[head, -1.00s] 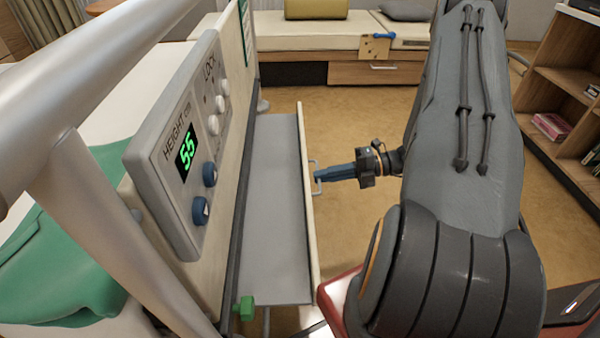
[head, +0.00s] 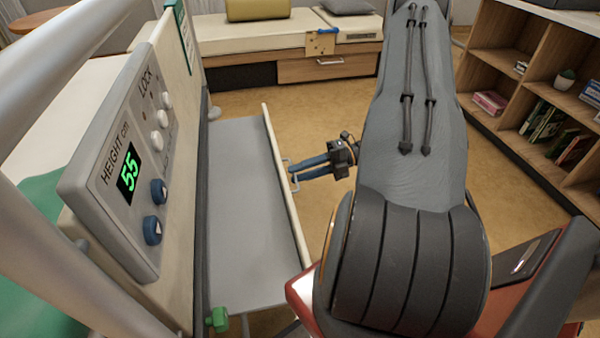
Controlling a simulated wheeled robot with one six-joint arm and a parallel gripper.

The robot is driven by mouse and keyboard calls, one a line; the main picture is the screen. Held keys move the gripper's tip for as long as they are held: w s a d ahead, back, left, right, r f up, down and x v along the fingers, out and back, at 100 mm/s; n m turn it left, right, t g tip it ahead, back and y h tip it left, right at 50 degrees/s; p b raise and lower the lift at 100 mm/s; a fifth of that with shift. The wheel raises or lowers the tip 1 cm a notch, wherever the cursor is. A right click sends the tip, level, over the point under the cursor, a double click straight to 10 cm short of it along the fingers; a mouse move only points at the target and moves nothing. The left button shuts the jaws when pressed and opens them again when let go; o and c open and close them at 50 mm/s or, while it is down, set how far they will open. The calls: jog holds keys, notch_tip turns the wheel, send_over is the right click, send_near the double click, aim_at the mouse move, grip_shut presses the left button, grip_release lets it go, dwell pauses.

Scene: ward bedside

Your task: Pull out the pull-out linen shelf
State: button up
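The pull-out linen shelf (head: 240,190) is a grey tray extending from the side of the bed, with a cream front edge (head: 286,190). It stands out from the bed by a wide strip, and its surface is bare. A small pale loop handle (head: 291,175) is on the outer face of the front edge. My gripper (head: 301,170) has two blue fingers spread apart around the handle, pointing left at the shelf. Whether the fingers touch the handle cannot be told.
The bed control panel (head: 125,170) reads 55, left of the shelf. A green knob (head: 218,319) sits near the shelf's near end. A bench (head: 280,50) stands at the back and an open bookcase (head: 530,90) at the right.

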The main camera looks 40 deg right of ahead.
jog(key=p+v, duration=0.1)
jog(key=v, duration=0.6)
jog(key=shift+s+d, duration=0.15)
jog(key=shift+d, duration=0.2)
dwell(0.4)
